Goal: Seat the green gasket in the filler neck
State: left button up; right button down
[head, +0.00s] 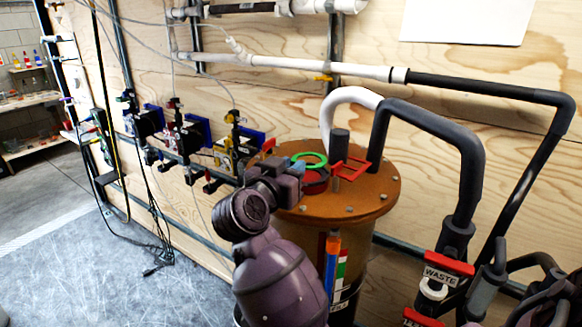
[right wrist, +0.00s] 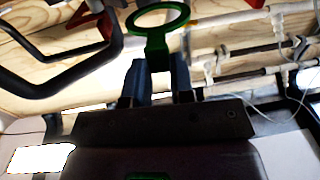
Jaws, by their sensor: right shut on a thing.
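The green gasket (head: 309,158) is a flat ring with a tab. My right gripper (head: 297,167) is shut on its tab and holds it over the brown lid of the drum (head: 365,199). In the right wrist view the gasket ring (right wrist: 187,12) stands out beyond the fingers of my right gripper (right wrist: 158,76), with the tab between them. A round red-rimmed opening (head: 317,184), which looks like the filler neck, is on the lid just below the gasket in the head view, partly hidden by my gripper. The gasket appears apart from it. My left gripper is not in view.
A red bracket (head: 350,168) and a dark upright stub (head: 340,144) stand on the lid close to the gasket. A thick black pipe (head: 440,122) rises from the lid's right side. Valves (head: 185,135) line the plywood wall at left.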

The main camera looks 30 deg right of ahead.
jog(key=shift+f, duration=1.65)
jog(key=c, duration=0.9)
grip_release()
